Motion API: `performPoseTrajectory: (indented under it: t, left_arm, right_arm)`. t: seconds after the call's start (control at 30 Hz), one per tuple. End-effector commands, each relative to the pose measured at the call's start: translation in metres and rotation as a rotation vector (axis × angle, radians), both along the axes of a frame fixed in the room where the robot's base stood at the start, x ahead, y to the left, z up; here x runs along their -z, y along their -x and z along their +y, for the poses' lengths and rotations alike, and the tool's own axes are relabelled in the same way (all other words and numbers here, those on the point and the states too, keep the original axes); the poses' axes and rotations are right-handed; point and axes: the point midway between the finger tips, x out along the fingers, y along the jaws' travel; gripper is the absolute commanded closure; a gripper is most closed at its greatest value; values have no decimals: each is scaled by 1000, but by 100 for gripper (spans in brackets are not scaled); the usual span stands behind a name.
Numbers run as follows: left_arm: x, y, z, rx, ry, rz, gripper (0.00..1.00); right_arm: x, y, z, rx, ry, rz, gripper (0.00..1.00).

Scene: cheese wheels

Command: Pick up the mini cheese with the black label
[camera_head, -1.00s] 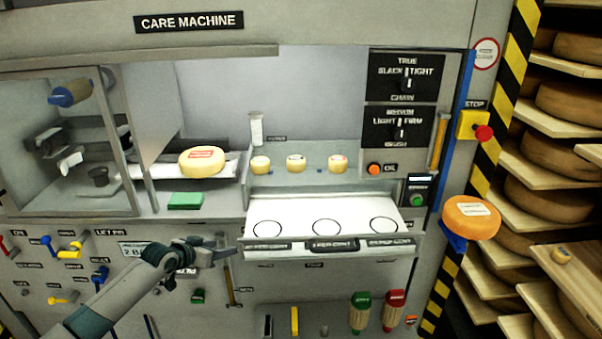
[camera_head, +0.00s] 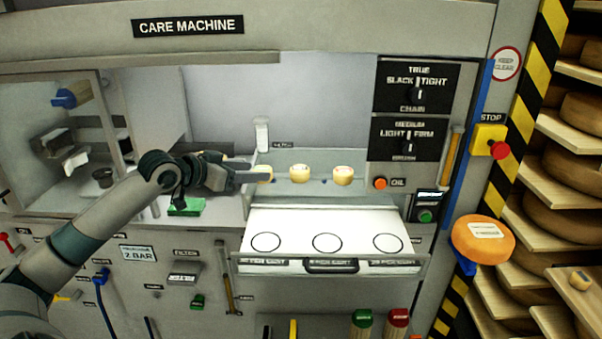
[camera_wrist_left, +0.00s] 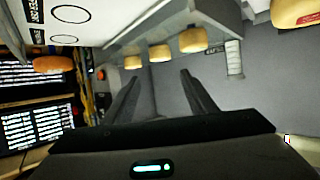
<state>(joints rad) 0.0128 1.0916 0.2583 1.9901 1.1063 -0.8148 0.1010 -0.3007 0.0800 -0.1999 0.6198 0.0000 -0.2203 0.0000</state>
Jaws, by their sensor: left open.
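Three pale yellow mini cheeses stand in a row on the machine's ledge: a left one (camera_head: 266,174), partly covered by my gripper, a middle one (camera_head: 299,173) and a right one (camera_head: 343,175). The wrist view shows them too, the left one nearest (camera_wrist_left: 193,40), then the middle one (camera_wrist_left: 159,53) and the right one (camera_wrist_left: 133,62). Their labels are too small or turned away to read, so I cannot tell which is black. My left gripper (camera_head: 246,175) is open and empty beside the left mini cheese; its fingers (camera_wrist_left: 160,82) point along the row. My right gripper is not in view.
Below the ledge is a white drawer (camera_head: 325,222) with three circles. A large orange cheese (camera_head: 483,239) is at the right, beside shelves of wheels. A white cylinder (camera_head: 262,134) stands behind the row. A large cheese with a red label (camera_wrist_left: 295,12) shows in the wrist view.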

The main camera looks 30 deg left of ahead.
Motion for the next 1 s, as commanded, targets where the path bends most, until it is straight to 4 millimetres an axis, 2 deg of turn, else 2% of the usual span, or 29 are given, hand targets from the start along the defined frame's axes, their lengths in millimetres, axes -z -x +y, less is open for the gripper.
performPoseTrajectory:
  t: [0.27, 0.47, 1.0]
  left_arm:
    - [1, -5, 0, -1, 2, -1, 49]
    - [6, -22, -4, -1, 3, -2, 49]
    - [37, -96, -19, -2, 5, -1, 49]
  right_arm:
    - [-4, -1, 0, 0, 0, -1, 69]
    - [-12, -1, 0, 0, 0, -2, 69]
    - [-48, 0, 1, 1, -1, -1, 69]
